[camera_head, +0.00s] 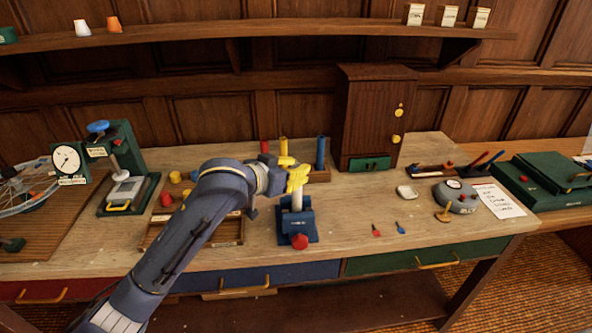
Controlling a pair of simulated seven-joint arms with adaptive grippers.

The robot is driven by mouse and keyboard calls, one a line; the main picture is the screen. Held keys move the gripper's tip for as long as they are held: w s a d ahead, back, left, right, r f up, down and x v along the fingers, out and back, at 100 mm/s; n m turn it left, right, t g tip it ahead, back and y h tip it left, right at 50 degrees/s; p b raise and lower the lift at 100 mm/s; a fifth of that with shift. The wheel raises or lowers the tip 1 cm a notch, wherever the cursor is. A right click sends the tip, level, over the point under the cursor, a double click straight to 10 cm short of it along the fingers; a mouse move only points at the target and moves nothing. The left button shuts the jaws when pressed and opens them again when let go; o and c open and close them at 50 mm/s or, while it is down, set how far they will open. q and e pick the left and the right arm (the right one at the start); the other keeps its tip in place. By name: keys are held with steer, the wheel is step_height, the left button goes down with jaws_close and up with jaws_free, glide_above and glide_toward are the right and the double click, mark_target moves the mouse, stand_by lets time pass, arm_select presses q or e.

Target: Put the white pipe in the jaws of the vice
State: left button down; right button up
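The white pipe (297,201) stands upright at the blue vice (298,226), which has a red knob at its front. The pipe's lower end meets the vice's top; I cannot tell how deep it sits between the jaws. My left gripper (298,179) has yellow fingers and appears shut on the pipe's upper end, which the fingers hide. My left arm comes in from the lower left and covers part of the bench. My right gripper is not in view.
Behind my gripper is a wooden rack with red, yellow and blue upright cylinders (320,152). A brown cabinet (368,115) stands right of it. A sectioned wooden tray (228,232) lies left of the vice. A round grey device (455,197) stands at right. The bench right of the vice is mostly clear.

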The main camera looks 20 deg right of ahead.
arm_select(q)
steer(key=shift+f, duration=0.2)
steer(key=c, duration=1.3)
jaws_free()
steer(key=shift+o, duration=0.2)
steer(key=shift+s+a+r, duration=0.1)
steer(key=shift+a+r, duration=0.05)
steer(key=shift+r, duration=0.2)
steer(key=v, duration=1.1)
steer(key=shift+s+a+r, duration=0.15)
steer(key=shift+s, duration=0.1)
